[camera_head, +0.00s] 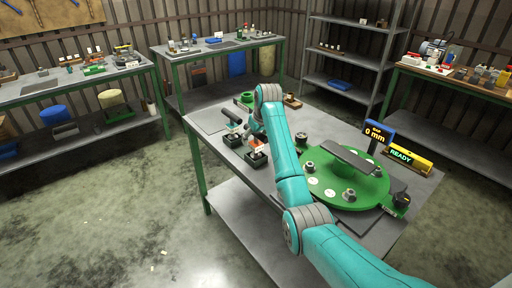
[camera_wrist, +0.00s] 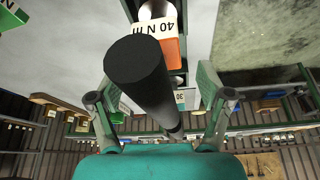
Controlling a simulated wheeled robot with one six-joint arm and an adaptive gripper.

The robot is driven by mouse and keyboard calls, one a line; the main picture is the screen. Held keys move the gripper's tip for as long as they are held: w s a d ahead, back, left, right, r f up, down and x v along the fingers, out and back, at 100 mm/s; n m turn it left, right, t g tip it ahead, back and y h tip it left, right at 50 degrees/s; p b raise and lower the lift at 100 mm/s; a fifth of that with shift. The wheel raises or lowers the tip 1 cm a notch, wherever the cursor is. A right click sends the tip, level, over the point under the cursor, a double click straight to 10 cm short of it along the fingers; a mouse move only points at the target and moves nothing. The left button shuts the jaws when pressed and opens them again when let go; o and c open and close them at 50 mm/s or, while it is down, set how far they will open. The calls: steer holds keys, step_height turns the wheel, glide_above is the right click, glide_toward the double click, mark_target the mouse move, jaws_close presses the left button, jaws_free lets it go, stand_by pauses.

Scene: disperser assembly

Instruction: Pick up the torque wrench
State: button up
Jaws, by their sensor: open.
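A black cylindrical handle, apparently the torque wrench (camera_wrist: 140,72), points at the wrist camera and stands between my fingers. My gripper (camera_wrist: 160,112) is open, with a finger on each side of the handle and gaps visible. An orange block with a white "40 N m" label (camera_wrist: 157,25) is just beyond the handle; a second label reading "30" (camera_wrist: 185,96) is partly hidden. In the head view, my gripper (camera_head: 250,134) is at the holders on the table's left part, mostly hidden by my arm. A dark tool (camera_head: 232,117) stands in the left holder.
A green round plate (camera_head: 326,190) with a dark bar and several fittings is right of my arm. A "0 mm" display (camera_head: 377,133) and a yellow "READY" sign (camera_head: 408,160) stand behind it. A grey mat (camera_head: 207,120) lies at the table's left corner.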

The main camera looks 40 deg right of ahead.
steer(key=shift+w+f, duration=0.25)
steer(key=shift+f, duration=0.45)
steer(key=shift+c, duration=0.2)
jaws_close()
steer(key=shift+r, duration=0.1)
step_height(320, 180, up, 10)
steer(key=shift+f, duration=0.1)
